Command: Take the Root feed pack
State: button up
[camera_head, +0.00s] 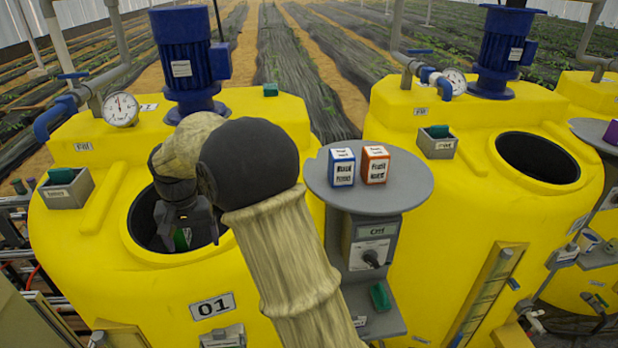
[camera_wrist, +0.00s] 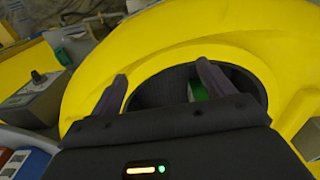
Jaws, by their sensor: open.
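A blue pack (camera_head: 342,167) and an orange pack (camera_head: 375,164) stand upright side by side on a round grey table. Their white labels are too small to read surely, so I cannot tell which is the Root feed pack. My gripper (camera_head: 190,236) points down at the round opening (camera_head: 145,225) of the yellow tank marked 01, left of the packs. In the wrist view my gripper (camera_wrist: 162,72) has its fingers apart over the dark opening. A green thing (camera_wrist: 198,90) shows partly behind the right finger, inside the opening; most of it is hidden.
The round grey table (camera_head: 405,203) stands between two yellow tanks, above a control box with a dial (camera_head: 372,257). The right tank's opening (camera_head: 538,158) is clear. Blue motors (camera_head: 187,65) and pressure gauges (camera_head: 121,109) rise behind. My arm crosses just left of the table.

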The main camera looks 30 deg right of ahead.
jog(key=s+d+f+n, duration=0.1)
jog(key=s+d+f, duration=0.1)
jog(key=s, duration=0.5)
jog(key=s+d+f+n+t, duration=0.1)
jog(key=s+d+f, duration=0.1)
jog(key=s+d, duration=0.2)
jog(key=s+d+f+n+t+b, duration=0.1)
jog(key=s+d+f, duration=0.1)
jog(key=s, duration=0.8)
jog(key=shift+s+d+f, duration=0.25)
jog(key=shift+d+f, duration=0.05)
jog(key=shift+d, duration=0.35)
